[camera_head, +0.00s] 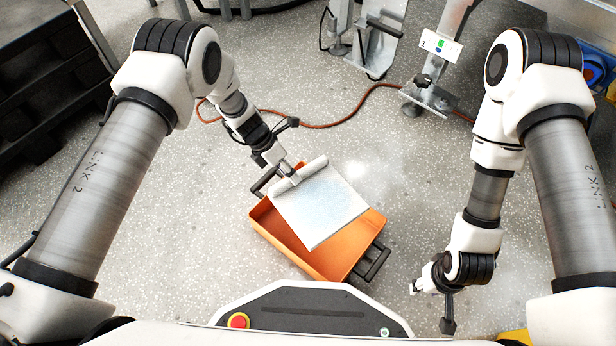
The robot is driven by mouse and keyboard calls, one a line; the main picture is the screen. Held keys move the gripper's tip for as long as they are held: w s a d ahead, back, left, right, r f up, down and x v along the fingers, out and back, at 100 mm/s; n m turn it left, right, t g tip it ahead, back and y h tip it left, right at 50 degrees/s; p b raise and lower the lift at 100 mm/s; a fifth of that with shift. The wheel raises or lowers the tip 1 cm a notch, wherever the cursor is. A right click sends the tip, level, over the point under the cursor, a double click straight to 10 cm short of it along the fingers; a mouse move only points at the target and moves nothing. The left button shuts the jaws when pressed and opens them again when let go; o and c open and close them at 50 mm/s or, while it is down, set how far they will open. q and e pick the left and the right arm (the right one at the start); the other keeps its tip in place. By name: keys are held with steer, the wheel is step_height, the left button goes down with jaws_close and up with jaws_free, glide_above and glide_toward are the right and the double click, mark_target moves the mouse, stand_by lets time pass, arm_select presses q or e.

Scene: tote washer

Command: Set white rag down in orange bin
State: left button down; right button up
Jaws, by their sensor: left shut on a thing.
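The white rag (322,205) hangs as a flat sheet with a rolled upper edge. My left gripper (286,176) is shut on the rag at that rolled edge. The rag is over the orange bin (351,251) and covers much of its opening; I cannot tell whether it touches the bin. The orange bin stands on the floor in front of my base, with a black handle at each end. My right gripper (430,290) is to the right of the bin, low in the view and holding nothing that I can see; its fingers are too small and turned to read.
An orange-red cable (340,123) runs across the speckled floor behind the bin. Metal machine legs (430,95) stand at the back. A dark rack (40,85) is at the far left. The floor between the bin and my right arm is clear.

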arm_select(q)
steer(key=shift+d, duration=0.1)
steer(key=shift+r+p, duration=0.2)
steer(key=shift+p, duration=0.4)
step_height(320, 180, down, 7)
steer(key=b, duration=0.4)
steer(key=shift+r+b, duration=0.1)
steer(key=shift+b, duration=0.2)
steer(key=shift+f, duration=0.25)
steer(key=shift+f+b, duration=0.3)
steer(key=shift+f, duration=0.15)
